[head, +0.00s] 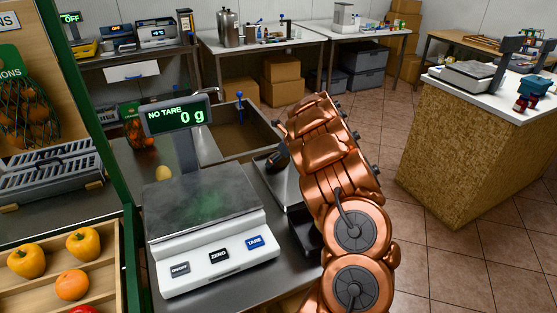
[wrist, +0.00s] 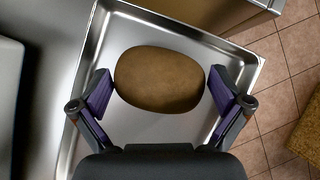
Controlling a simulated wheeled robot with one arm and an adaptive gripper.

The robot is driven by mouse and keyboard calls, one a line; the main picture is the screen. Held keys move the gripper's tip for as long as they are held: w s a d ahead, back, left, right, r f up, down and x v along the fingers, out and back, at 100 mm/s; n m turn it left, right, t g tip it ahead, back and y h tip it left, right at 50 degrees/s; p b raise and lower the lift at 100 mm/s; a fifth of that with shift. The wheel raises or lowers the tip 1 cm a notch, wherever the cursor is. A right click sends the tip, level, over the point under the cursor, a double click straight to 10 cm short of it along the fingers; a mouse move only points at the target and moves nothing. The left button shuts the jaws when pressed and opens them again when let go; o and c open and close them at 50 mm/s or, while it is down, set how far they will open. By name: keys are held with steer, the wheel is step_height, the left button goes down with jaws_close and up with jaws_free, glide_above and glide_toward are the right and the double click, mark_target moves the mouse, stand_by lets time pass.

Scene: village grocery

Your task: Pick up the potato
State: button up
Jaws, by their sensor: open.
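The potato (wrist: 160,78) is a brown oval lying in a shallow metal tray (wrist: 148,128) in the wrist view. My gripper (wrist: 160,92) is open, with one purple-padded finger at each end of the potato. The fingertips look very close to its ends; I cannot tell whether they touch. In the head view, my copper-coloured arm hides the potato and most of the tray (head: 292,190). A dark part of my gripper (head: 277,160) shows at the arm's left edge.
A scale (head: 205,225) reading 0 g stands left of the tray on the metal counter. A wooden crate (head: 245,135) is behind the tray. A produce shelf with yellow peppers (head: 82,244) is at the left. Tiled floor (head: 385,160) is open to the right.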

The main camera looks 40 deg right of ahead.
steer(key=c, duration=1)
steer(key=shift+w, duration=0.1)
steer(key=shift+c, duration=0.2)
